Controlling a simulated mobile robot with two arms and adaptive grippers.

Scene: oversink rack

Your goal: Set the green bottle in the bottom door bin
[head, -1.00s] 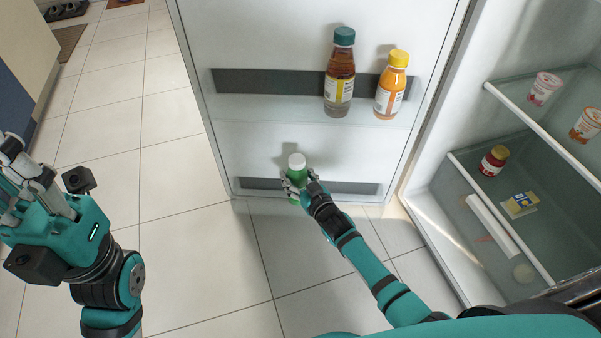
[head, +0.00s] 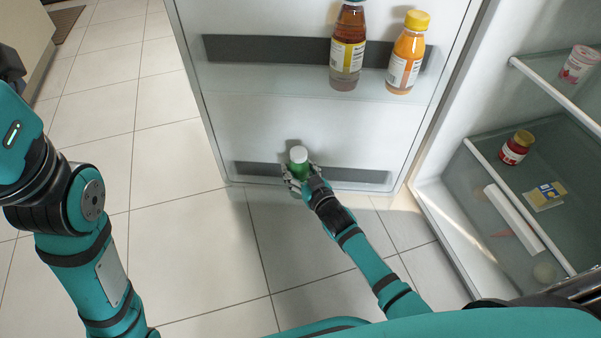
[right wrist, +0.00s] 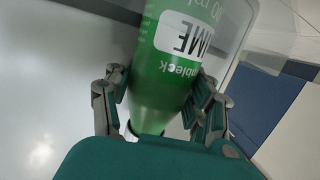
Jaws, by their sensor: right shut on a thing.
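The green bottle (head: 299,169) has a white cap and stands roughly upright in front of the lower door in the head view. My right gripper (head: 297,175) is shut on it. In the right wrist view the green bottle (right wrist: 178,60) with its white label sits between the two fingers. The bottom door bin (head: 355,177) is a clear bin low on the door, with a dark strip behind it. The bottle overlaps the bin's left part; I cannot tell whether it rests on the floor of the bin. Of my left gripper only the teal housing (head: 14,135) shows; its fingers are out of frame.
The upper door bin holds a brown bottle (head: 347,50) and an orange bottle (head: 406,55). Fridge shelves at right hold a red jar (head: 515,148), a yellow-and-blue packet (head: 545,196) and a pink cup (head: 579,64).

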